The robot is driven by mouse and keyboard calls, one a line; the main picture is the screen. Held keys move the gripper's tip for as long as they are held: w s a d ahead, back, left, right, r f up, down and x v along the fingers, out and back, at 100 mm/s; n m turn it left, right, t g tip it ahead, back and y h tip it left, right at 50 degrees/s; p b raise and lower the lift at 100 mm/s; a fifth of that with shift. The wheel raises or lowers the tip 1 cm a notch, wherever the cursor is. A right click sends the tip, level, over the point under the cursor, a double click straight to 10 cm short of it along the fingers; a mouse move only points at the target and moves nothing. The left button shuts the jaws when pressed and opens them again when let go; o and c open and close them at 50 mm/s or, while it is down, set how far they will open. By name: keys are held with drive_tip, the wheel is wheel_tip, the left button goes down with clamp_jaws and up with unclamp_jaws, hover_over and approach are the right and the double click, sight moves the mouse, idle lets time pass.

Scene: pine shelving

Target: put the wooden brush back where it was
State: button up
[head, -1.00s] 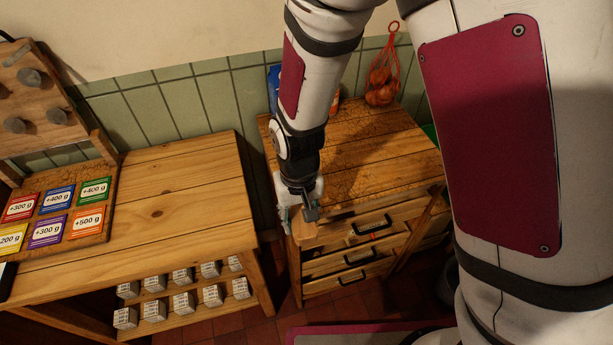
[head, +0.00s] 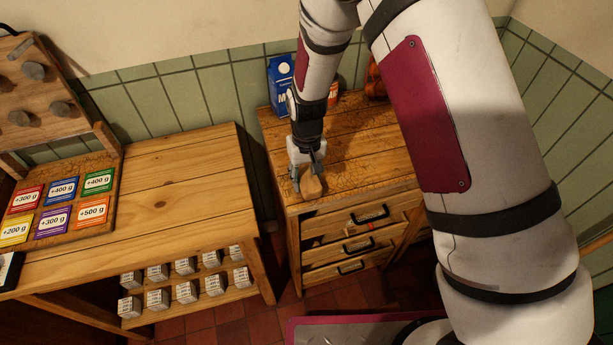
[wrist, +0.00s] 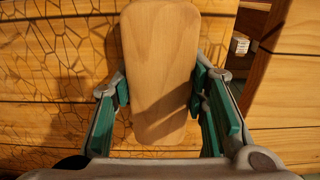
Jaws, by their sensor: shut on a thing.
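The wooden brush (wrist: 160,75) fills the middle of the wrist view, a pale block with rounded corners between the green finger pads. My gripper (wrist: 162,100) is shut on it, one finger at each side. In the head view the brush (head: 312,187) shows below my gripper (head: 308,178), over the front left part of the drawer cabinet's top (head: 355,155). I cannot tell whether the brush touches the top. The brush's underside is hidden.
A blue carton (head: 280,80) and a red net bag (head: 375,82) stand at the cabinet's back. The top drawer (head: 360,218) seems partly open. Left across a gap is a table (head: 185,190) with weight cards and small boxes below. The cabinet top's middle is clear.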

drive_tip(key=shift+f, duration=0.15)
drive_tip(key=o, duration=1.1)
wheel_tip(320, 180, up, 12)
drive_tip(key=b, duration=0.1)
drive_tip(key=shift+r, duration=0.2)
wheel_tip(320, 180, up, 10)
drive_tip(key=t, duration=0.1)
hover_over(307, 173)
drive_tip(key=s+d, duration=0.2)
drive_tip(key=d, duration=0.3)
drive_tip(key=s+d+r+m+t, duration=0.2)
drive_tip(key=s+d+r, duration=0.3)
drive_tip(key=s+r, duration=0.15)
drive_tip(key=s+d+r+t, duration=0.1)
drive_tip(key=s+d+r, duration=0.2)
drive_tip(key=s, duration=0.3)
drive_tip(key=s+d+r+m+t, duration=0.1)
drive_tip(key=s+d+r, duration=0.3)
drive_tip(key=s, duration=0.3)
drive_tip(key=shift+d+t, duration=0.3)
drive_tip(key=shift+d, duration=0.15)
